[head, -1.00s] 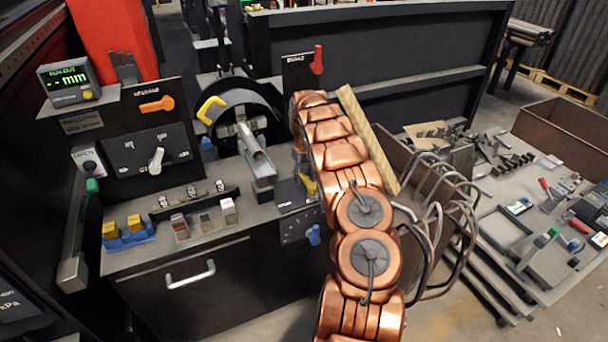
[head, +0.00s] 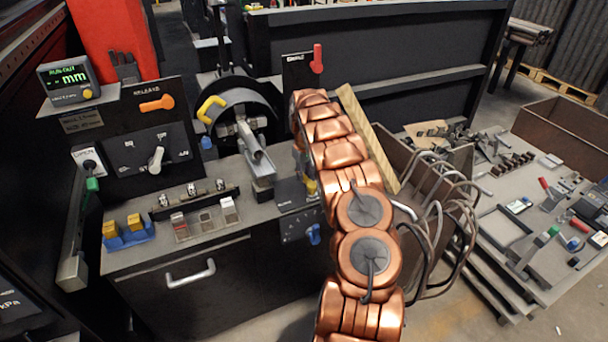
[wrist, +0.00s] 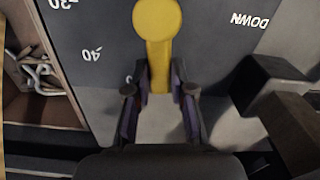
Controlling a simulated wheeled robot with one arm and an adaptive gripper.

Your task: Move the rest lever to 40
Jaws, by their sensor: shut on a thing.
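The rest lever (wrist: 158,28) is yellow, with a round hub at the top of the wrist view and a straight handle pointing down the picture. My gripper (wrist: 160,82) is shut on its handle, one finger on each side. The mark 40 (wrist: 91,54) is printed left of the handle, and DOWN (wrist: 250,20) is right of the hub. The handle lies between these two labels. In the head view, a small part of the lever (head: 311,187) shows beside my copper arm; the gripper is mostly hidden there.
A dark block (wrist: 262,82) stands close right of my gripper in the wrist view. A bin with cables (wrist: 38,80) is at left. In the head view, a blue knob (head: 314,235) sits below the lever, and a red lever (head: 318,58) stands behind.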

